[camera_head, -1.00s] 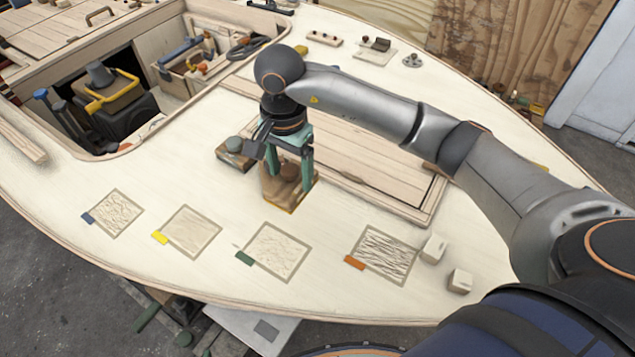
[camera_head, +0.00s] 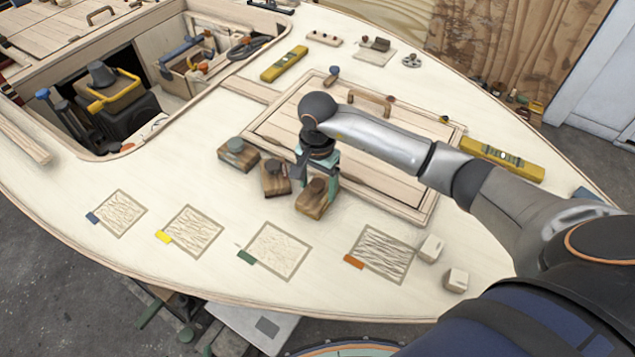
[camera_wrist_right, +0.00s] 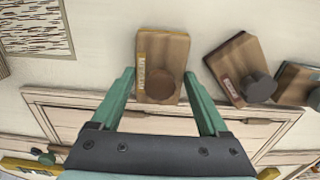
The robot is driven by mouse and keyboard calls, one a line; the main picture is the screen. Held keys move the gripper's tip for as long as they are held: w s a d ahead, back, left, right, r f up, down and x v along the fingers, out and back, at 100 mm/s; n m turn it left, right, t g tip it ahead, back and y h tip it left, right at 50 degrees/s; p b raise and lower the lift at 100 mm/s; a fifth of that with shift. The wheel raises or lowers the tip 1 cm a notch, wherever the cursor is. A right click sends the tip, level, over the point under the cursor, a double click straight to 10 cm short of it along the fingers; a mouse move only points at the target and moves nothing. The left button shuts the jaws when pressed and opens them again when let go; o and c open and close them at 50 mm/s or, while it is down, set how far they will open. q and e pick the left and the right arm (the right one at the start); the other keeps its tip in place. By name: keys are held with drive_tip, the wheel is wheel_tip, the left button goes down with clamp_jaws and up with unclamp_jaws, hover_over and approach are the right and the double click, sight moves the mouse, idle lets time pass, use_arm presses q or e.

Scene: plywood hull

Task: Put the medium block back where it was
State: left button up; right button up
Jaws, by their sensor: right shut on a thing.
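In the right wrist view, the medium block (camera_wrist_right: 163,52) shows a yellow label reading "MEDIUM". My right gripper (camera_head: 317,178) is shut on it from above, with a green finger at each side. I cannot tell whether it touches the deck. Two other knobbed blocks, the middle one (camera_head: 275,180) and the left one (camera_head: 236,156), stand to its left. My left gripper is not in view.
Several framed patches with coloured tabs lie along the near deck, including the orange-tabbed one (camera_head: 382,252). Two pale small blocks (camera_head: 431,248) are at the right. A yellow level (camera_head: 503,158) lies right of the hatch (camera_head: 290,130). The open cockpit (camera_head: 110,85) is at left.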

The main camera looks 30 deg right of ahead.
sight(318, 183)
drive_tip(key=shift+f, duration=0.15)
drive_tip(key=o, duration=1.5)
drive_tip(key=shift+r, duration=0.2)
wheel_tip(318, 183, up, 12)
drive_tip(key=shift+b, duration=0.6)
